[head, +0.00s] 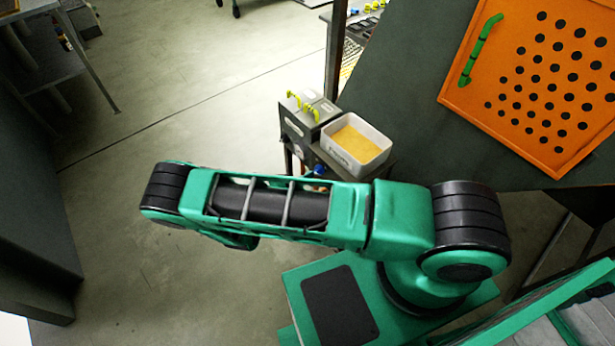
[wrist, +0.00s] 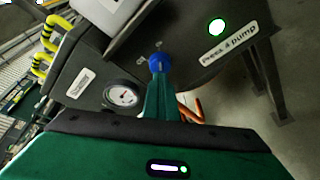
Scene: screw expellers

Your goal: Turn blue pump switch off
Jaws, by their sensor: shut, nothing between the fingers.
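The blue pump switch (wrist: 160,62) is a small blue knob on the dark front panel of the press unit, in the middle of the wrist view. In the head view a small blue spot (head: 319,169) shows on the unit just above my arm. My gripper (wrist: 159,76) is shut and empty, its green fingertips at the lower side of the blue knob. Touching or just short of it, I cannot tell. In the head view my gripper is hidden behind my arm. A lit green light (wrist: 217,27) sits right of the knob, above a "Press & pump" label (wrist: 229,44).
A round gauge (wrist: 122,95) is left of my fingers. Yellow-and-black handles (wrist: 45,50) are at the unit's left. A white container (head: 366,163) with yellow contents stands on the unit. An orange perforated panel (head: 545,75) is at the upper right. Open floor (head: 190,80) lies left of the unit.

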